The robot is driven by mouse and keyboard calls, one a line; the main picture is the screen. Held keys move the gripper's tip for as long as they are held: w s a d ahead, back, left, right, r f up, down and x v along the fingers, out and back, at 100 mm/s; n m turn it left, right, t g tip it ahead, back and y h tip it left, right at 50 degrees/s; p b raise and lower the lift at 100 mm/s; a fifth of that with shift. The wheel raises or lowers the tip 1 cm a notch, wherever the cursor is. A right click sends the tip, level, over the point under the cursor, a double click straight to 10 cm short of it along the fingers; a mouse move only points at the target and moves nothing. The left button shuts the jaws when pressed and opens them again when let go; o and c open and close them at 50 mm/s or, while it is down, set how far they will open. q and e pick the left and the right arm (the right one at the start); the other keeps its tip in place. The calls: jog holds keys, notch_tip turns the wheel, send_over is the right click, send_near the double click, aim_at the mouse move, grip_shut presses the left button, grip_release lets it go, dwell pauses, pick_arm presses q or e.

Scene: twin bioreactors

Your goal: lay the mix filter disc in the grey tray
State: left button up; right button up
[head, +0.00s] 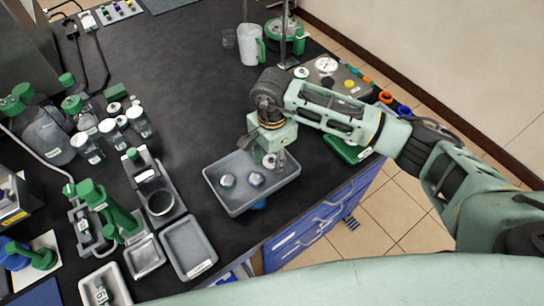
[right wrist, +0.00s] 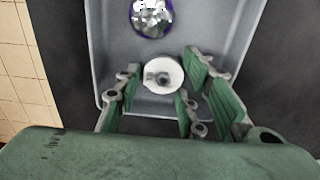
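The grey tray (head: 236,206) lies near the table's front edge; its floor and walls also show in the right wrist view (right wrist: 220,22). A small white disc with a grey hub (right wrist: 162,75), apparently the mix filter disc, is at the tray's right part (head: 269,160). My right gripper (head: 276,162) is low over the tray. Its fingers (right wrist: 163,72) stand apart around the disc, with a gap at the left finger. My left gripper is out of view.
An empty grey tray (head: 188,248) and a holder with a dark round cup (head: 160,203) stand left. Several green-capped bottles (head: 45,132) crowd the far left. A beaker (head: 250,45) and a gauge unit (head: 326,66) stand behind. Bare black table lies behind the tray.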

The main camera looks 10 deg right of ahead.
aim_at(272, 160)
jog(key=shift+o, duration=1.2)
jog(key=shift+r+p, duration=0.25)
jog(key=shift+p, duration=0.05)
jog(key=shift+w+r+b, duration=0.1)
jog(key=shift+r+b, duration=0.2)
jog(key=shift+b, duration=0.05)
notch_tip(272, 160, up, 11)
jog(key=b, duration=0.3)
jog(key=shift+r, duration=0.15)
